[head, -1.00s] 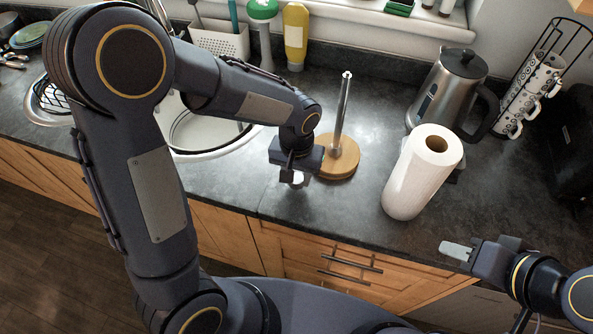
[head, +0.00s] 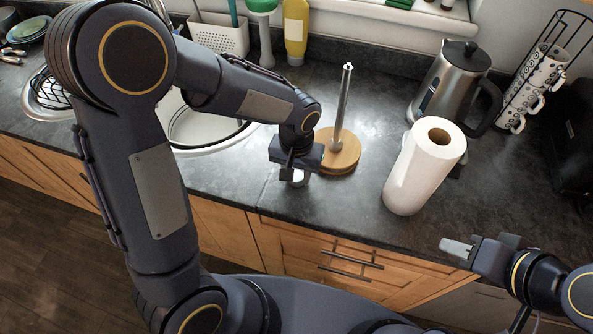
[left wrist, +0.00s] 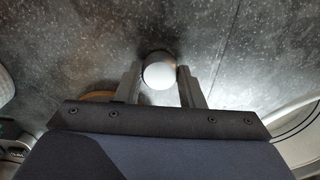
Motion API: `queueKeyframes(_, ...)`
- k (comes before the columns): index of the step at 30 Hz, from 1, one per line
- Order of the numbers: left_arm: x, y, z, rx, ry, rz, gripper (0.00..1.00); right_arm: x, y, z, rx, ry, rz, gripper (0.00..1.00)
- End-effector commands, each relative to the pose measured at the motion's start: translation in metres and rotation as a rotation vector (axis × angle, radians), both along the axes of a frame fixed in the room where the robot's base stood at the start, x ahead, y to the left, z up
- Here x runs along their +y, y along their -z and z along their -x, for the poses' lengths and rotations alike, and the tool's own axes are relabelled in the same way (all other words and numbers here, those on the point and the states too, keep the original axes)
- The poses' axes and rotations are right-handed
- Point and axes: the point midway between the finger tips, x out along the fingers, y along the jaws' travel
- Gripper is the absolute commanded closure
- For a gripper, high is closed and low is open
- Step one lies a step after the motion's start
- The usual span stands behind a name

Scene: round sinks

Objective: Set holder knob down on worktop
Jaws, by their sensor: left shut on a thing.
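The holder knob (left wrist: 159,72) is a small rounded piece with a pale top, seen between my left fingers in the left wrist view. My left gripper (head: 298,180) is shut on it, low over the worktop (head: 235,195) near its front edge. In the head view the gripper hides most of the knob. I cannot tell whether the knob touches the worktop. The paper towel holder (head: 343,120), a metal rod on a round wooden base, stands upright just right of the gripper. My right gripper (head: 457,247) is at the lower right, in front of the worktop; its jaw gap is not clear.
A white paper towel roll (head: 412,175) stands on the worktop to the right. A kettle (head: 447,85) and a mug rack (head: 540,75) are behind it. A round sink (head: 200,130) lies to the left. The worktop between holder and roll is clear.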

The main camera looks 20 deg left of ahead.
Motion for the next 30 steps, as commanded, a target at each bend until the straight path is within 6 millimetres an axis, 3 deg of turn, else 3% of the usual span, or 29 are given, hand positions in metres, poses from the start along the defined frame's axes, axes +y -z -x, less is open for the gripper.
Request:
queueKeyframes(5,0.0,0.005,0.0,0.0,0.0,0.0,1.0,0.0,0.004,0.0,0.0,0.0,0.0,0.64)
queueKeyframes(6,0.0,0.003,0.0,0.0,0.0,0.0,0.6,0.0,0.003,0.0,0.0,0.0,0.0,0.64)
queueKeyframes(11,0.0,0.003,0.0,0.0,0.0,0.0,0.4,0.0,0.003,0.0,0.0,0.0,0.0,0.64)
queueKeyframes(21,0.0,-0.002,0.0,-0.001,0.0,0.0,0.4,0.0,0.003,0.0,0.0,0.0,0.0,0.64)
queueKeyframes(30,0.0,-0.05,-0.001,-0.005,0.0,0.002,0.4,0.0,0.007,0.0,0.0,0.0,0.0,0.64)
